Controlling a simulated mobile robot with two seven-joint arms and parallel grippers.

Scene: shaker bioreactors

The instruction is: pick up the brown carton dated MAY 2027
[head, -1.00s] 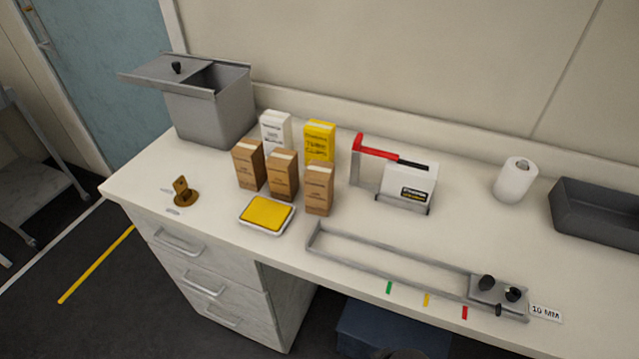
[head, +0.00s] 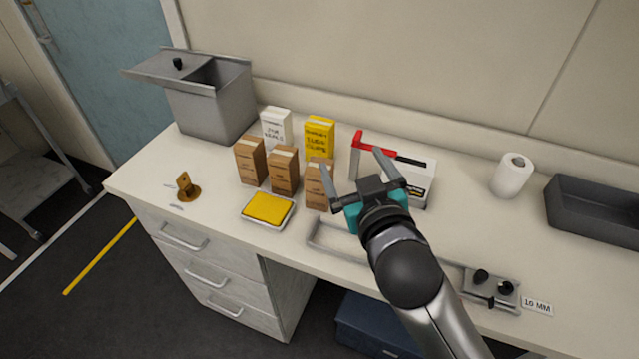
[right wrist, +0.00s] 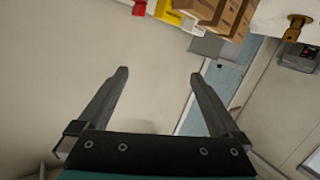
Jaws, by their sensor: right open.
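Three brown cartons stand upright in a group on the bench: a left one (head: 250,161), a middle one (head: 284,172) and a right one (head: 315,188). Their print is too small to read, so I cannot tell which is dated MAY 2027. My right gripper (head: 354,163) is open and empty, above the bench. In the head view its left finger overlaps the right carton, partly hiding it; I see no contact. The right wrist view shows the open fingers (right wrist: 158,73) with nothing between them and brown cartons (right wrist: 222,14) at the top edge. My left gripper is not in view.
A white carton (head: 276,129) and a yellow carton (head: 319,138) stand behind the brown ones. A yellow-topped tray (head: 268,209) lies in front. A grey bin (head: 212,108) is at back left, a brass piece (head: 187,188) at front left.

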